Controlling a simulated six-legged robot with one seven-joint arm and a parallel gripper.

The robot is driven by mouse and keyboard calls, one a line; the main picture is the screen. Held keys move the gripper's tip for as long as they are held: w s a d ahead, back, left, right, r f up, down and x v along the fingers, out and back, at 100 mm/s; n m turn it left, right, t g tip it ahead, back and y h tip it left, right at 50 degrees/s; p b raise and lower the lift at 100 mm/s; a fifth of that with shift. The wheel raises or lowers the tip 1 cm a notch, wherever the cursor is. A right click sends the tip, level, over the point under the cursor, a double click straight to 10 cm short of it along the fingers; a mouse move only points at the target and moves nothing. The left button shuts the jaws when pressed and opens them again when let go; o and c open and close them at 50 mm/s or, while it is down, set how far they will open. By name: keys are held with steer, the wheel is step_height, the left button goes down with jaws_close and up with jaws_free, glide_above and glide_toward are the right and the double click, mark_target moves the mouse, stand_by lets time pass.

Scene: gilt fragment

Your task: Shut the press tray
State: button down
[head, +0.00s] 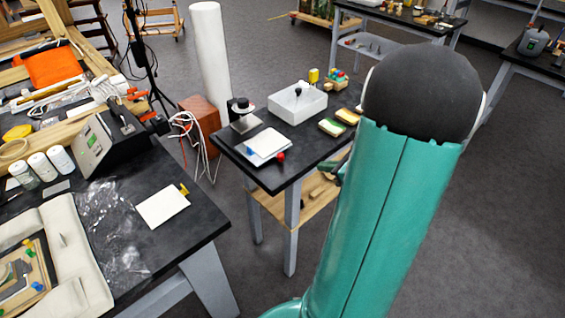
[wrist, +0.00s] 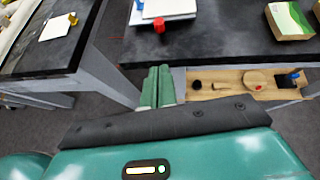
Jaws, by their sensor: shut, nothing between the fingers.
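What looks like the press tray is a flat white slab (head: 265,146) with a red knob (head: 281,157) at the near edge of the small black-topped table. In the wrist view, the slab (wrist: 168,8) and the red knob (wrist: 159,26) show at the top. A small press-like stand (head: 243,117) with a black top is behind the slab. I cannot tell whether the slab joins it. My gripper (wrist: 158,70) has its green fingers together and empty, below the knob in the wrist view and apart from it. My arm mostly hides the gripper in the head view.
The small table also holds a white bin (head: 298,102) and sponge-like blocks (head: 332,127). Its wooden lower shelf (wrist: 222,78) carries small parts. A larger bench (head: 205,222) with a white card (head: 162,206) stands left. A gap of floor separates the two tables.

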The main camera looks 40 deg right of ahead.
glide_toward(283, 159)
steer(key=f, duration=0.1)
steer(key=w+f, duration=0.1)
steer(key=f, duration=0.1)
steer(key=shift+w+f, duration=0.25)
steer(key=w, duration=0.2)
steer(key=shift+w+a, duration=0.25)
steer(key=shift+a, duration=0.05)
steer(key=shift+w+a, duration=0.15)
steer(key=shift+w, duration=0.55)
